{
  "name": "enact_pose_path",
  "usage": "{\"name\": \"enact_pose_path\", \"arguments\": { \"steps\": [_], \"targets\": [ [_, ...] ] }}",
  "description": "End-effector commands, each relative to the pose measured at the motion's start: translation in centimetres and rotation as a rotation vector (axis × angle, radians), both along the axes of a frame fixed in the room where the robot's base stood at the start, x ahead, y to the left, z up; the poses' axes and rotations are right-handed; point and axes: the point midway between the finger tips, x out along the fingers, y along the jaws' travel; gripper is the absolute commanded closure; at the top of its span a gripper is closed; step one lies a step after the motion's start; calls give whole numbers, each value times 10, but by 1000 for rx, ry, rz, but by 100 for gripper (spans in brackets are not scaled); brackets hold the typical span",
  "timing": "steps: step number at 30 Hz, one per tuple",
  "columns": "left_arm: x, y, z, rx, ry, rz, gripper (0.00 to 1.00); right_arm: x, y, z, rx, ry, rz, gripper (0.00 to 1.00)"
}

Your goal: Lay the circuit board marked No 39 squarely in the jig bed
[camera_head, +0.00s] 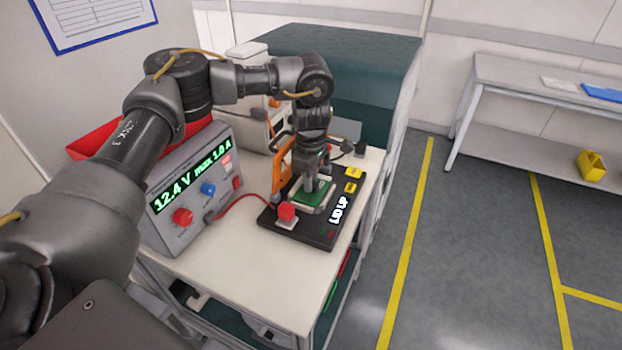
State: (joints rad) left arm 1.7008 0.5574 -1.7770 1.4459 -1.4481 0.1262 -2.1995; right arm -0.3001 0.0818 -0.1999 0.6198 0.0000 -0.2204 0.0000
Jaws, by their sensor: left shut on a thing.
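My left gripper (311,190) points down over the black test jig (307,238) on the trolley top. It is shut on a green circuit board (318,195), which is at the jig bed in the middle of the jig. The gripper hides part of the board, and its number cannot be read. I cannot tell whether the board touches the bed or is held just above it. An orange clamp frame (280,165) stands open at the jig's left. My right gripper is not in view.
A grey power supply (190,200) reading 12.4 V stands left of the jig, with a red cable to a red button (287,211). A red bin (95,140) is behind it. The trolley's front top (250,275) is clear. A teal cabinet (345,70) stands behind.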

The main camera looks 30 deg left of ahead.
Motion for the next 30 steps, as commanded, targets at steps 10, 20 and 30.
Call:
{"name": "enact_pose_path", "arguments": {
  "steps": [10, 20, 30],
  "targets": [
    [0, 0, -3, 0, 1, 0, 59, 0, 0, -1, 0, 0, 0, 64],
    [0, 0, 2, -1, -1, 0, 59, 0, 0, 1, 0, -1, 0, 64],
    [1, 0, 65, 0, -6, -1, 59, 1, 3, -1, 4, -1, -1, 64]
  ]
}}
